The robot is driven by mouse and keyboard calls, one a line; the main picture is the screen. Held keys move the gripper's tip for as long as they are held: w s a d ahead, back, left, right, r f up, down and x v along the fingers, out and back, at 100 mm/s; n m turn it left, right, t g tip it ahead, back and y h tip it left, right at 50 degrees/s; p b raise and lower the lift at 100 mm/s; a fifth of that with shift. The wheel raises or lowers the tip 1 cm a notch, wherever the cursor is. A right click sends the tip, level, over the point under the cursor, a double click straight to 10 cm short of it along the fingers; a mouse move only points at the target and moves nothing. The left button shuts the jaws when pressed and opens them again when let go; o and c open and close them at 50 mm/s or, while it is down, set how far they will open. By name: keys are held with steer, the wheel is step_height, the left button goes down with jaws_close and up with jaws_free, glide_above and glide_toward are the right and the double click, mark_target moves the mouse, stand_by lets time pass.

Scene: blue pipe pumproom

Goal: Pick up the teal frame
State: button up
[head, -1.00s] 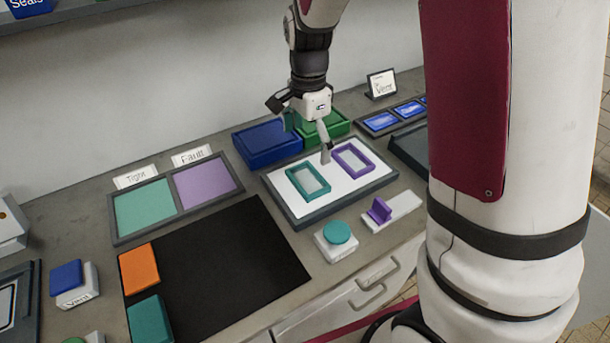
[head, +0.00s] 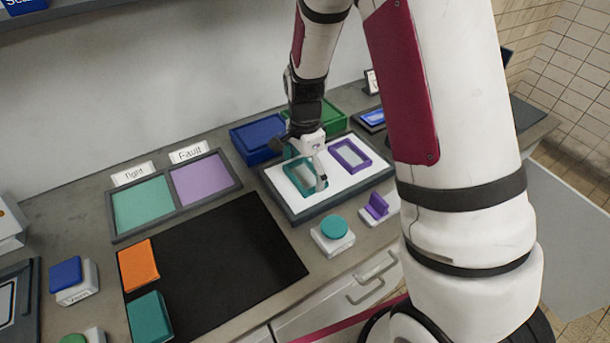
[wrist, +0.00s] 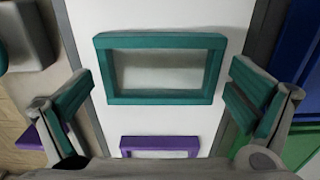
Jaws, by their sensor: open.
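The teal frame (head: 294,184) lies flat on a white board with a grey rim (head: 334,194). In the wrist view the teal frame (wrist: 160,98) shows whole, a rectangle with a pale opening. My gripper (head: 306,172) is low over it in the head view and hides part of it. In the wrist view its two fingers with teal pads (wrist: 158,103) stand wide apart, one to each side of the teal frame, with gaps between. Nothing is held. A purple frame (head: 350,155) lies beside it on the same board and shows in part in the wrist view (wrist: 160,142).
Blue (head: 258,138) and green (head: 326,117) boxes stand behind the board. A teal round button (head: 334,227) and a purple switch (head: 376,206) are in front. A black mat (head: 220,265) and a two-colour tray (head: 240,184) lie to the left.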

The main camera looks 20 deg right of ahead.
steer(key=c, duration=0.9)
steer(key=shift+r, duration=0.1)
